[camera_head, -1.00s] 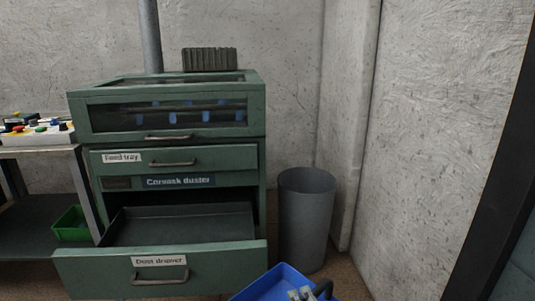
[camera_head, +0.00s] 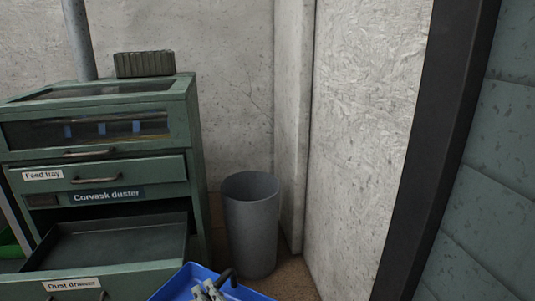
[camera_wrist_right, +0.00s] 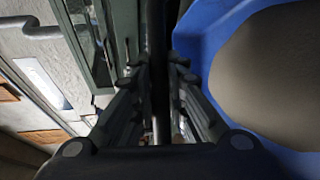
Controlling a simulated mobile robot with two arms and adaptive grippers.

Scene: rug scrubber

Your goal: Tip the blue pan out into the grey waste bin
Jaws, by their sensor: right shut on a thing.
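The blue pan (camera_head: 182,284) is at the bottom of the head view, partly cut off by the frame edge. In the right wrist view the blue pan (camera_wrist_right: 199,32) holds a heap of grey-brown dust (camera_wrist_right: 272,75). My right gripper (camera_head: 209,291) is shut on the pan's dark handle (camera_wrist_right: 158,65). The grey waste bin (camera_head: 252,228) stands upright on the floor, beyond the pan and a little to its right. Its inside is mostly hidden. My left gripper is not in view.
A green Corvask duster cabinet (camera_head: 195,150) stands left of the bin, its dust drawer (camera_head: 120,245) pulled open. A ribbed block (camera_head: 144,64) sits on top. A wall (camera_head: 350,150) is close behind and right of the bin. A dark frame (camera_head: 425,150) stands further right.

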